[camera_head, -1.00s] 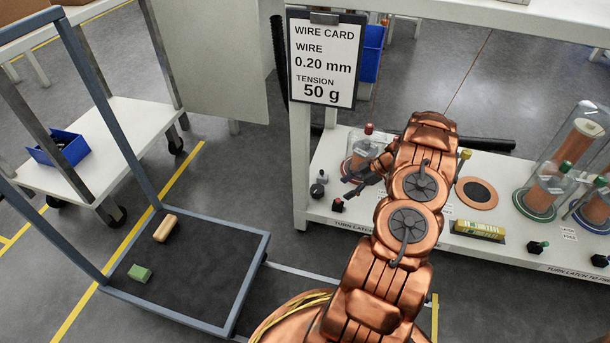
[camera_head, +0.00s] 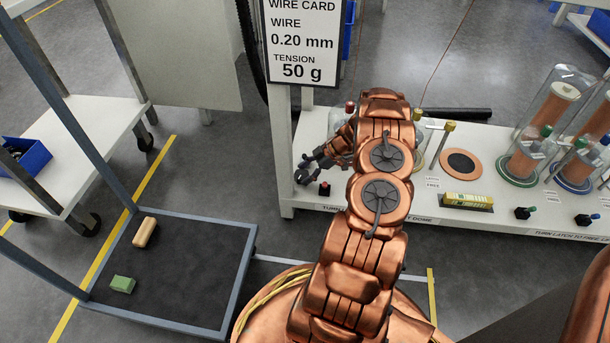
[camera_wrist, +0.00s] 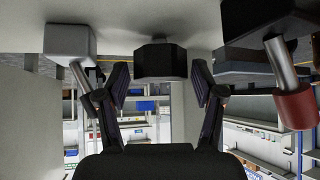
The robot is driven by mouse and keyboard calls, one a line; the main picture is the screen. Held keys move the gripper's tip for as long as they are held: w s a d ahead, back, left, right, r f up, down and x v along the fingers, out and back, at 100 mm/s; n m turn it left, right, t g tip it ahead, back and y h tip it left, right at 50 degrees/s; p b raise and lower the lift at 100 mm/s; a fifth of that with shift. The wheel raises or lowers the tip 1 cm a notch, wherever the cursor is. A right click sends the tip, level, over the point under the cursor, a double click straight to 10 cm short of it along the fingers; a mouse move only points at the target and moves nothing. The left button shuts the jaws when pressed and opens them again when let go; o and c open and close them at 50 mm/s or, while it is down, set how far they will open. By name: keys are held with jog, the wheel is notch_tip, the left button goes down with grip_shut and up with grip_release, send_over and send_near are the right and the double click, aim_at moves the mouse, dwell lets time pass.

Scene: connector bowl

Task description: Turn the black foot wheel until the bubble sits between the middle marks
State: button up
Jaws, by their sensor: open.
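The black foot wheel (camera_head: 302,177) sits at the left front of the white bench, partly hidden by my gripper (camera_head: 313,160) in the head view. In the wrist view the dark faceted wheel (camera_wrist: 160,60) lies between the two fingers of my gripper (camera_wrist: 161,82). My gripper is open, with a small gap on each side of the wheel. The yellow-green level vial (camera_head: 467,201) lies on the bench to the right of my arm. Its bubble and marks are too small to read.
A red-knobbed latch (camera_head: 324,189) stands close right of the wheel; its red knob (camera_wrist: 296,109) is large in the wrist view. A grey block with a metal post (camera_wrist: 70,42) is on the other side. Glass-domed spools (camera_head: 553,105) stand farther right.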

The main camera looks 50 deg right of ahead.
jog(key=shift+f, duration=0.1)
jog(key=shift+c, duration=0.2)
jog(key=c, duration=0.8)
jog(key=shift+a+m+p, duration=0.15)
jog(key=shift+m+p, duration=0.15)
jog(key=shift+p, duration=0.1)
jog(key=shift+c, duration=0.2)
jog(key=shift+m+t+h+p, duration=0.3)
jog(key=shift+m+t+h, duration=0.1)
jog(key=shift+m+t, duration=0.1)
jog(key=shift+s+f+m+t+h+b, duration=0.15)
jog(key=shift+m+t+h+b, duration=0.3)
jog(key=shift+m, duration=0.25)
jog(key=shift+m+h+b, duration=0.35)
jog(key=shift+m+b, duration=0.15)
jog(key=shift+b, duration=0.15)
jog(key=shift+s+m+t+b, duration=0.1)
jog(key=shift+m+t+b, duration=0.15)
jog(key=shift+m+b, duration=0.1)
jog(key=shift+h, duration=0.3)
